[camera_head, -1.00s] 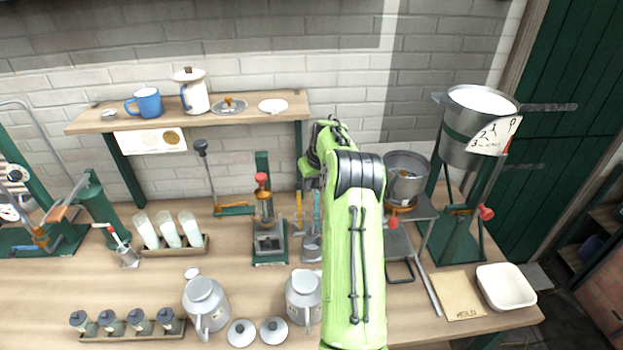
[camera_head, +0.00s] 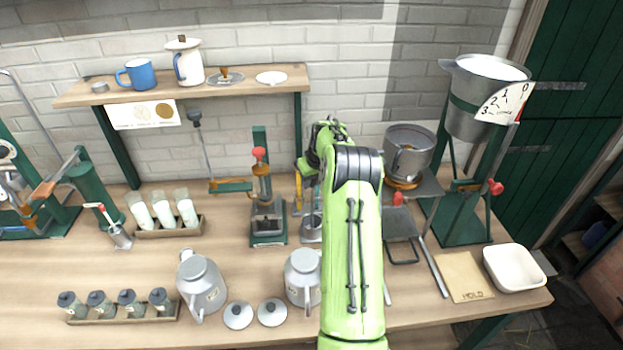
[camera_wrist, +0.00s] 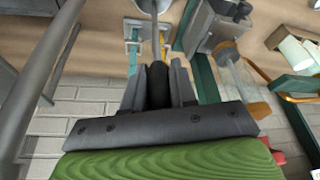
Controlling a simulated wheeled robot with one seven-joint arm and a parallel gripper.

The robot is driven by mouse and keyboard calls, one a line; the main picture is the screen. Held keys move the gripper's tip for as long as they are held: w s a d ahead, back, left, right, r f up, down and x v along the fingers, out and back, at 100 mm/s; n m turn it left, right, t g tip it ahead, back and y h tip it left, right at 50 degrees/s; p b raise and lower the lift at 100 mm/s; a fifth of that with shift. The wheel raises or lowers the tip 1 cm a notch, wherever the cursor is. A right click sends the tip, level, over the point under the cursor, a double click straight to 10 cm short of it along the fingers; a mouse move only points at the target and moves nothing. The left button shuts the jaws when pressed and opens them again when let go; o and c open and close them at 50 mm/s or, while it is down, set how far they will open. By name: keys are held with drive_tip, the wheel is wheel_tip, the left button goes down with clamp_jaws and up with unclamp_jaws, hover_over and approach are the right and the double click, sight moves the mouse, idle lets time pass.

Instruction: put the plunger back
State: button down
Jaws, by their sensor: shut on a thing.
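My gripper (camera_wrist: 158,78) is shut on a dark, slim handle (camera_wrist: 158,92) in the wrist view. A thin metal rod (camera_wrist: 156,45) runs on from the handle toward a rounded metal piece (camera_wrist: 151,6) at the top edge. I take this to be the plunger; whether the rounded piece is its end or a separate cup is unclear. In the head view my green arm hides most of the gripper and plunger, above the back of the workbench. A metal piece (camera_head: 311,229) shows low beside the arm, right of the red-knobbed press (camera_head: 267,215).
A bracket with a black-knobbed lever (camera_head: 207,150) stands left of the press. Milk cans (camera_head: 203,284) (camera_head: 302,277) and lids (camera_head: 238,315) are in front. A pot (camera_head: 408,150) on a stand and a hopper with a dial (camera_head: 480,100) stand right.

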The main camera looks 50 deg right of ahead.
drive_tip(key=shift+f, duration=0.1)
drive_tip(key=c, duration=0.8)
unclamp_jaws()
drive_tip(key=v, duration=1.5)
drive_tip(key=shift+s+r, duration=0.1)
drive_tip(key=shift+r, duration=0.25)
drive_tip(key=shift+a, duration=0.1)
